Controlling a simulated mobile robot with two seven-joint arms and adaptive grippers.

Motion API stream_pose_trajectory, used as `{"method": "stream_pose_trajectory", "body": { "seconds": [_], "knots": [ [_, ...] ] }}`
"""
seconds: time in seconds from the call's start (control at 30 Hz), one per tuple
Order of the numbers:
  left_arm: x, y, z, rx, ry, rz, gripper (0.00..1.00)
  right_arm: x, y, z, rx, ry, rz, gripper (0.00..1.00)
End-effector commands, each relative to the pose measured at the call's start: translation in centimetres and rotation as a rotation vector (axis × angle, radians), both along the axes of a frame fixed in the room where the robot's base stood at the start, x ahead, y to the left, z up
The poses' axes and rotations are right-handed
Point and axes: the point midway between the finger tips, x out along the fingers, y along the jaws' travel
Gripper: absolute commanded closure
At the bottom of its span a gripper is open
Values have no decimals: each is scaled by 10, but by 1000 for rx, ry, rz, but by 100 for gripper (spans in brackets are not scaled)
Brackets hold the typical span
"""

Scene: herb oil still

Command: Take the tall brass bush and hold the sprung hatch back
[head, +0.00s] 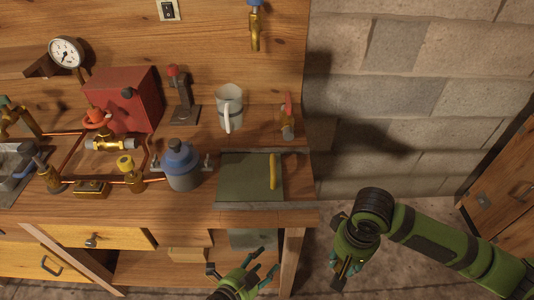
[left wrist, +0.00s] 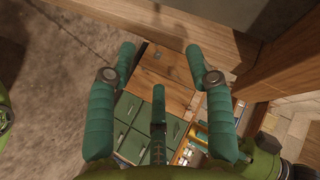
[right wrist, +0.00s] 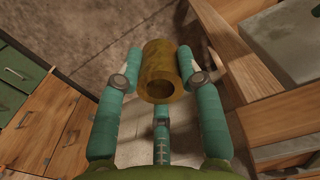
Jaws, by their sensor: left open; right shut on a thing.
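The tall brass bush (right wrist: 158,72) is a thick hollow cylinder in the right wrist view, its open end facing the camera. My right gripper (right wrist: 159,55) is shut on it; in the head view this gripper (head: 345,268) hangs right of the bench, and I cannot make the bush out there. The hatch (head: 240,180) appears to be the dark green panel with a yellow handle (head: 272,170), lying flat at the bench's right end. My left gripper (head: 262,268) is open and empty in front of the bench, below the panel; its spread fingers (left wrist: 160,52) show in the left wrist view.
A blue-grey flask (head: 182,168) stands left of the panel, with a white mug (head: 229,108) behind. Copper pipes, brass valves and a red box (head: 122,98) fill the bench's left part. Drawers and an open shelf are below. A wooden cabinet (head: 503,195) stands at far right.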

Motion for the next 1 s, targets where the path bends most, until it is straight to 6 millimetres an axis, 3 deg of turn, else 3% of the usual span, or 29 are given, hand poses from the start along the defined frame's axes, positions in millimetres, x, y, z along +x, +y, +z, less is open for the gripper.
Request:
{"method": "stream_pose_trajectory", "body": {
  "seconds": [0.03,0.2,0.27,0.47,0.77,0.83,1.0],
  "knots": [
    [-5,-14,24,-6,-57,-53,47,0,0,0,0,0,0,98],
    [-30,-53,93,-41,-215,-197,47,0,0,0,0,0,0,98],
    [-28,-63,120,-101,-237,-199,47,0,0,0,0,0,0,98],
    [38,-75,194,-485,-103,-2,47,0,0,0,0,0,0,98],
    [153,-49,327,-983,80,346,47,0,0,0,0,0,0,98],
    [168,-47,327,-1030,209,439,47,0,0,0,0,0,0,98],
    [179,-48,304,-991,497,642,47,0,0,0,0,0,0,98]
  ]
}}
